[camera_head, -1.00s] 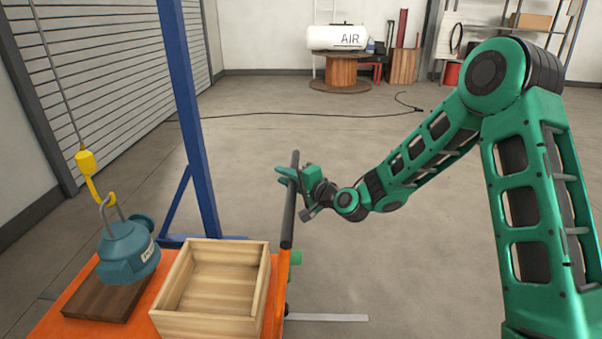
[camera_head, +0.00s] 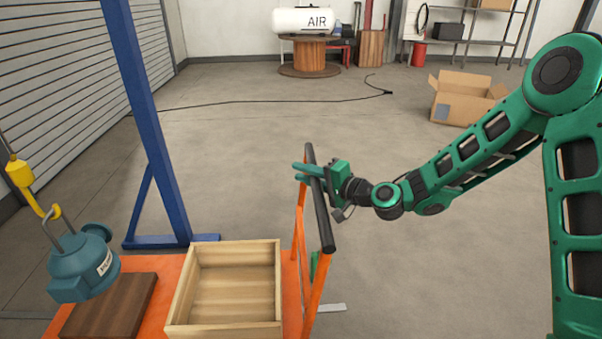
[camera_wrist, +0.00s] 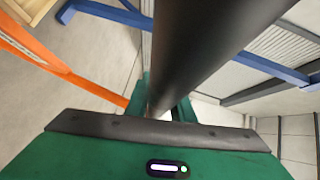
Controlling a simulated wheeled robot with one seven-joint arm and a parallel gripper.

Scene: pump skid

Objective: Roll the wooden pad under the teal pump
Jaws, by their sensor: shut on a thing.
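The teal pump (camera_head: 83,264) hangs from a yellow hook (camera_head: 30,185) at the left. The dark brown wooden pad (camera_head: 112,303) lies flat on the orange cart (camera_head: 150,270). In the picture the pump overlaps the pad's left back part and sticks out past its left edge; I cannot tell the height gap. My gripper (camera_head: 303,174) is shut around the black push bar (camera_head: 323,220) of the cart, near the bar's far end. The bar also shows between the fingers in the wrist view (camera_wrist: 205,50).
An open wooden crate (camera_head: 225,330) sits on the cart, right of the pad. A blue post (camera_head: 145,120) with a foot stands behind the cart. A cable (camera_head: 270,101) and a cardboard box (camera_head: 462,105) lie farther back.

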